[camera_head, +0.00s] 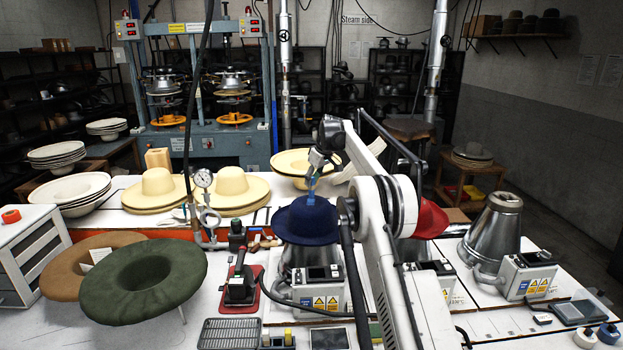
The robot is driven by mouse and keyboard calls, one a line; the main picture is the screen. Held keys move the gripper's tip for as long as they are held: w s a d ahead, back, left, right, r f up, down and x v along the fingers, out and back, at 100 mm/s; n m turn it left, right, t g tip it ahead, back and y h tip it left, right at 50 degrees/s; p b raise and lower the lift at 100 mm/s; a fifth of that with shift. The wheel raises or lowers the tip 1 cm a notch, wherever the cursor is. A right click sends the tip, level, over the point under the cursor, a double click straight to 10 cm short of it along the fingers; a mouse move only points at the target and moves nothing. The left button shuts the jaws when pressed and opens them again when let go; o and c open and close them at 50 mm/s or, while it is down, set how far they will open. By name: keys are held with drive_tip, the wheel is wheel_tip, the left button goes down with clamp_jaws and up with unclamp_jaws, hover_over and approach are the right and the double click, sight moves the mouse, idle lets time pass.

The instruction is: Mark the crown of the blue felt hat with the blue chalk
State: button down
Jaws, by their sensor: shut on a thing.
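The blue felt hat (308,222) sits crown up on a metal hat form in the middle of the front table. My gripper (312,184) is directly above the crown, pointing down, and is shut on the small bright blue chalk (311,198). The chalk's lower end is at or just above the top of the crown; I cannot tell whether it touches. The fingertips are small in this view. I see no clear mark on the crown. My white arm hides the right edge of the hat.
A red hat (431,219) stands to the right, partly behind my arm. A bare metal cone (492,230) is farther right. A pressure gauge on a pipe (204,180) and cream hats (232,187) stand to the left. A green hat (142,281) lies at the front left.

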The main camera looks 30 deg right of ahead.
drive_tip(key=shift+d+f, duration=0.1)
drive_tip(key=shift+d, duration=0.1)
drive_tip(key=shift+s+a+f+b, duration=0.1)
drive_tip(key=shift+a+b, duration=0.1)
drive_tip(key=shift+b, duration=0.45)
drive_tip(key=s+a+b, duration=0.2)
drive_tip(key=s+b, duration=0.1)
drive_tip(key=s+a+b, duration=0.1)
drive_tip(key=b, duration=0.1)
drive_tip(key=shift+s, duration=0.35)
wheel_tip(320, 180, up, 9)
drive_tip(key=p, duration=0.3)
drive_tip(key=shift+s+a+f+p, duration=0.2)
drive_tip(key=shift+s+p, duration=0.2)
